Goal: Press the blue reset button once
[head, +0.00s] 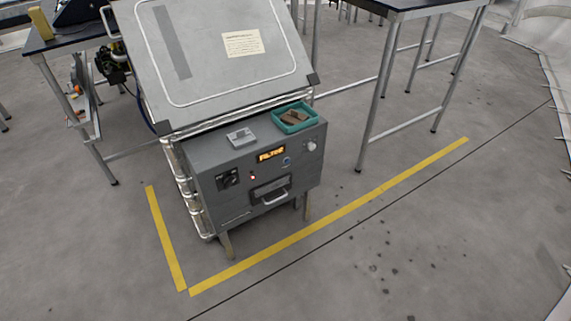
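The blue reset button (287,161) is a small round blue spot on the front face of a grey control box (213,164). It sits just right of and below an orange lit display (271,154) that seems to read "FILTER". A white knob (311,146) is to its upper right. A small red light (253,177) glows to its lower left. A drawer-like panel with a pale handle (275,198) is below the button. Neither of my grippers is in the head view.
A teal tray (306,123) with brown contents and a small grey block (241,137) rest on the box. A large tilted grey panel (212,50) stands behind. Dark-topped tables stand left and right (405,6). Yellow tape (330,216) marks the floor, which is clear in front.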

